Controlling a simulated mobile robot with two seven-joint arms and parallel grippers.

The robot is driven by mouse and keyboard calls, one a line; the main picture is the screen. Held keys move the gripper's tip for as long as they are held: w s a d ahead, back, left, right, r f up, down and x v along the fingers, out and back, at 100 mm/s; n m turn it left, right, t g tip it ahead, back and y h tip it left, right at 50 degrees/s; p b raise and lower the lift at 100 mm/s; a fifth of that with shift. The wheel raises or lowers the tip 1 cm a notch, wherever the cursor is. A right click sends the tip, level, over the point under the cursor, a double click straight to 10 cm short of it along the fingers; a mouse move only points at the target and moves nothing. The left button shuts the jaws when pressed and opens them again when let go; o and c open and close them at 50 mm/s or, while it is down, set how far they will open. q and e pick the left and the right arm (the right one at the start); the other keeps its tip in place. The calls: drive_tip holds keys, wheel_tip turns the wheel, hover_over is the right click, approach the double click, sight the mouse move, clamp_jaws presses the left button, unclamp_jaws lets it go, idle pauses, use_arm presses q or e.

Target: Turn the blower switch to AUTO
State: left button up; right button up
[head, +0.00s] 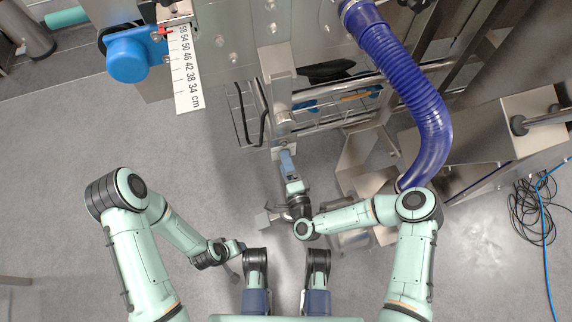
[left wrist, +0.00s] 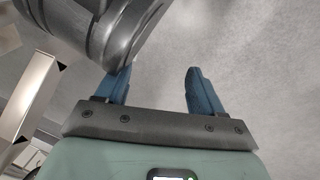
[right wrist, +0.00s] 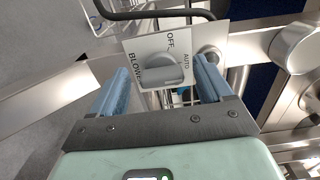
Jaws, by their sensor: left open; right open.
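The blower switch is a grey knob (right wrist: 160,72) on a pale plate (right wrist: 208,40) in the right wrist view. The plate reads OFF at the top, AUTO to the right and BLOWER to the left. I cannot tell which mark the knob points to. My right gripper (right wrist: 160,63) is open, its blue fingers on either side of the knob in the picture. I see no clear contact. In the head view the right gripper (head: 286,158) points at the machine's lower front, and the knob is hidden. My left gripper (left wrist: 156,70) is open and empty over the floor; it also shows in the head view (head: 240,246).
A blue ribbed hose (head: 405,80) hangs to the right of the right gripper. A blue knob (head: 128,58) and a cm scale (head: 185,70) stick out at the upper left. Steel boxes (head: 485,150) and coiled cables (head: 535,210) are at the right. The floor at left is clear.

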use_arm(q)
drive_tip(key=shift+t, duration=0.3)
drive_tip(key=r+p, duration=0.1)
drive_tip(key=w+d+r, duration=0.1)
drive_tip(key=r+p, duration=0.1)
drive_tip(key=r, duration=0.1)
drive_tip(key=shift+w+d+p, duration=0.15)
drive_tip(key=shift+d+p, duration=0.05)
drive_tip(key=shift+p, duration=0.1)
use_arm(e)
drive_tip(key=v, duration=1.3)
drive_tip(key=shift+s, duration=0.2)
drive_tip(key=shift+d, duration=0.1)
